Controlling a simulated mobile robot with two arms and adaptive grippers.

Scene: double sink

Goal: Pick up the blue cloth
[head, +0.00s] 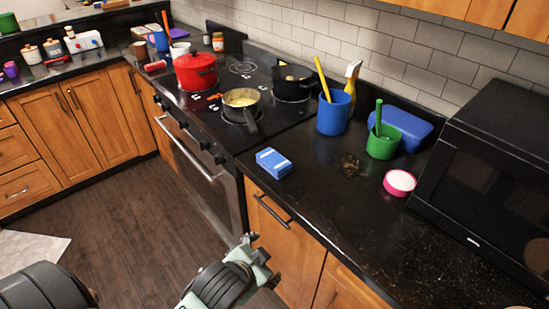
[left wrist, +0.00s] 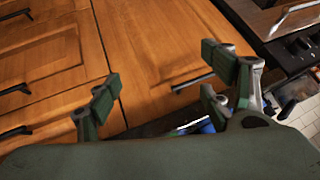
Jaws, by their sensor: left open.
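A flat blue block with a lighter top, which looks like the folded blue cloth (head: 273,163), lies on the black counter near its front edge, right of the stove. My left gripper (head: 260,262) is in front of the cabinet doors, nearer to me and lower in the picture than the cloth, and apart from it. In the left wrist view its two fingers (left wrist: 165,85) are spread with nothing between them. A small blue patch shows there behind the right finger; I cannot tell what it is. My right gripper is not in view.
Behind the cloth stand a blue container (head: 334,112) with a yellow utensil, a green cup (head: 383,142) and a blue tub (head: 408,127). A pink-rimmed round dish (head: 399,183) and a black microwave (head: 488,180) are to the right.

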